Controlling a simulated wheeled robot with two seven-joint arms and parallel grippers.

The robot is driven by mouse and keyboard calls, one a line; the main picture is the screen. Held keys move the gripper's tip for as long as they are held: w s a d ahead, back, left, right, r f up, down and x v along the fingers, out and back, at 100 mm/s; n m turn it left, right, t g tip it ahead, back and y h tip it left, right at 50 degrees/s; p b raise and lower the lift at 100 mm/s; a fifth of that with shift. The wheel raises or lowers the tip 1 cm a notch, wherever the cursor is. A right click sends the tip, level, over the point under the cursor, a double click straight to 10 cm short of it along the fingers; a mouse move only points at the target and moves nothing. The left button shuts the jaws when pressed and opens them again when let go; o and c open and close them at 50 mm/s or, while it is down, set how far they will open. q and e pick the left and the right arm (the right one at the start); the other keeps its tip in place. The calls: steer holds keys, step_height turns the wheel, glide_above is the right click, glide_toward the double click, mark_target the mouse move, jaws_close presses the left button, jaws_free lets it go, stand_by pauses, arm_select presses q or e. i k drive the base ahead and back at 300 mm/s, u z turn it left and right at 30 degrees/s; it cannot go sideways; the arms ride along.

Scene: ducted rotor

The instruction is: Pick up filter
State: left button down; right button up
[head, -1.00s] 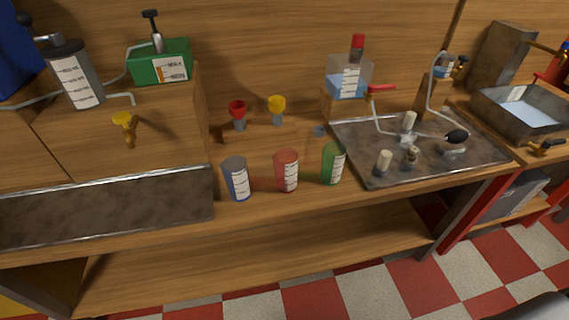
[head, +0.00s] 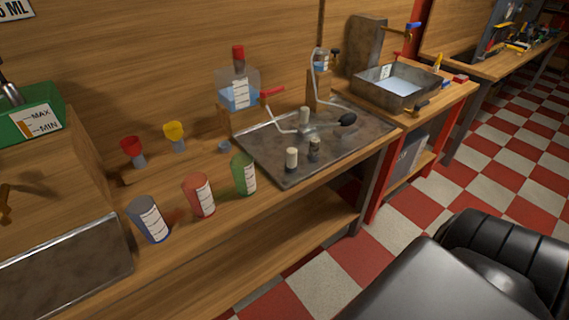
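No object is plainly marked as a filter, and I cannot tell which one it is. Small pale-topped cylinders stand on the metal tray (head: 345,148): one at the front (head: 291,160), one behind (head: 304,117). A darker small part (head: 314,150) is beside the front one. A red cup-shaped piece (head: 132,148) and a yellow one (head: 174,133) stand at the back of the bench on grey stems. Grey (head: 147,219), red (head: 199,195) and green (head: 243,174) labelled cylinders stand in a row near the bench's front edge. Neither gripper is in view.
A bottle of blue liquid (head: 238,92) stands behind the tray. A metal basin (head: 396,85) is on the bench to the right. A green box (head: 27,117) is at left. A large dark object (head: 440,285) fills the lower right. Checkered floor (head: 470,187) is open beyond.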

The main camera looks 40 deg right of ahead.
mark_target(315, 141)
steer(key=z, duration=1.4)
steer(key=k, duration=0.4)
steer(key=z, duration=1.4)
steer(key=i, duration=1.65)
steer(key=u, duration=0.65)
steer(key=i, duration=0.65)
steer(key=u, duration=0.6)
